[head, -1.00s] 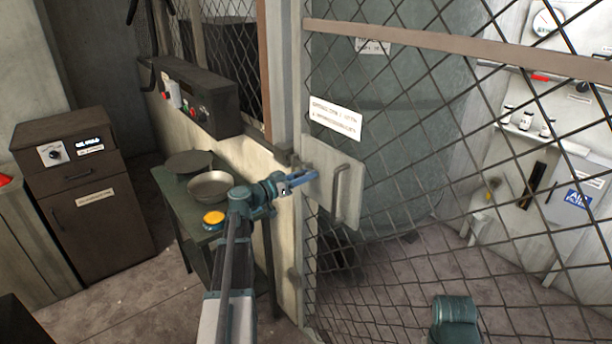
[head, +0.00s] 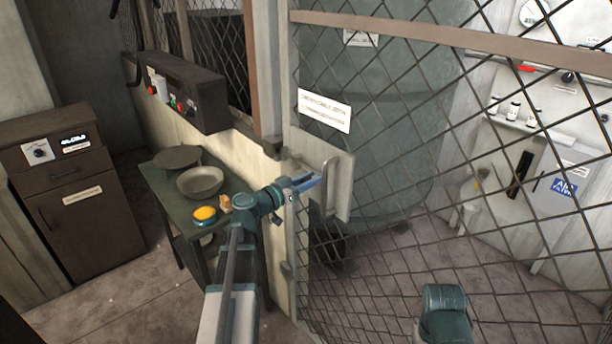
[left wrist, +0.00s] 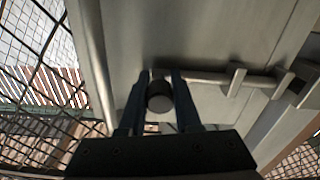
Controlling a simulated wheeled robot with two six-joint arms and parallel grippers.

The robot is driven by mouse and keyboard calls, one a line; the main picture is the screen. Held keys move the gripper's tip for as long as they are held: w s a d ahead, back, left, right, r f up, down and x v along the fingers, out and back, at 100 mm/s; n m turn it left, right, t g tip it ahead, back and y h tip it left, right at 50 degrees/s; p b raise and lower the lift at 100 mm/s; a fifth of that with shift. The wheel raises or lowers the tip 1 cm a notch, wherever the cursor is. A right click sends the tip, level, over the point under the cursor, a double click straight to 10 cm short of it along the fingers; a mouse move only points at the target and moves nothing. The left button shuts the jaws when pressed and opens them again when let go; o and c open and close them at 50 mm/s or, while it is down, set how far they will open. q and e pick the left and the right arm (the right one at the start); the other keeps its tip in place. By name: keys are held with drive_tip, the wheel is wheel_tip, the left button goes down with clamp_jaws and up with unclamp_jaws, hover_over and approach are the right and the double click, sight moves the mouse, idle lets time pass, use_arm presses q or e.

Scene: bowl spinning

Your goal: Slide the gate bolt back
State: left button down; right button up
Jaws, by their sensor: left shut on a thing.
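The gate is a mesh panel with a grey latch plate (head: 342,205) and an upright loop handle (head: 327,190). My left gripper (head: 316,181) reaches the plate from the left, just beside the handle. In the left wrist view, the bolt (left wrist: 208,77) is a metal rod lying across the plate, running right through brackets (left wrist: 236,82). Its round dark knob (left wrist: 160,97) sits between the two fingers of my left gripper (left wrist: 161,78), which is shut on it. In the head view my fingers and wrist hide the knob. My right gripper is out of view.
A green side table (head: 160,190) left of the gate holds a metal bowl (head: 200,182), a dark plate and a yellow-topped tin (head: 205,215). A control box (head: 180,92) hangs above it. A brown cabinet (head: 75,200) stands at far left. Open floor lies in front.

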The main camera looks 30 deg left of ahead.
use_arm(q)
drive_tip(key=shift+s+d, duration=0.1)
drive_tip(key=shift+d, duration=0.1)
drive_tip(key=c, duration=0.6)
unclamp_jaws()
drive_tip(key=shift+d, duration=0.1)
drive_tip(key=v, duration=1.3)
drive_tip(key=shift+s+a, duration=0.3)
drive_tip(key=shift+s, duration=0.05)
drive_tip(key=shift+f, duration=0.1)
